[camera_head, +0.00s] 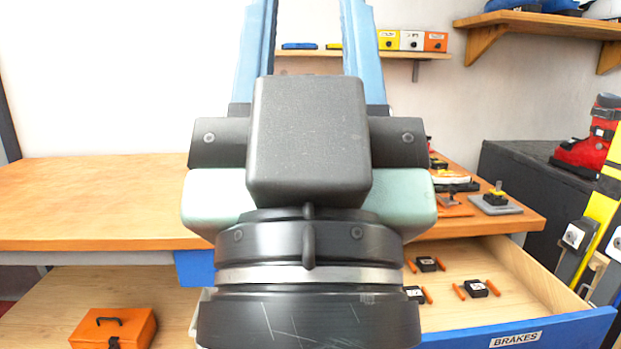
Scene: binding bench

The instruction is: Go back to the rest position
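My gripper (307,30) fills the middle of the head view, with its dark body close to the camera. Its two blue fingers point up and stand well apart, and their ends run out of the top of the picture. Between the fingers I see only the wall and part of a shelf, so nothing shows held. The gripper hides the middle of the bench (90,200) behind it.
An open blue-fronted drawer (570,332) labelled BRAKES holds several black-and-orange parts (476,288) at the right. An orange box (113,328) sits low at the left. A red ski boot (590,145) stands on a dark cabinet (530,175). The bench's left side is clear.

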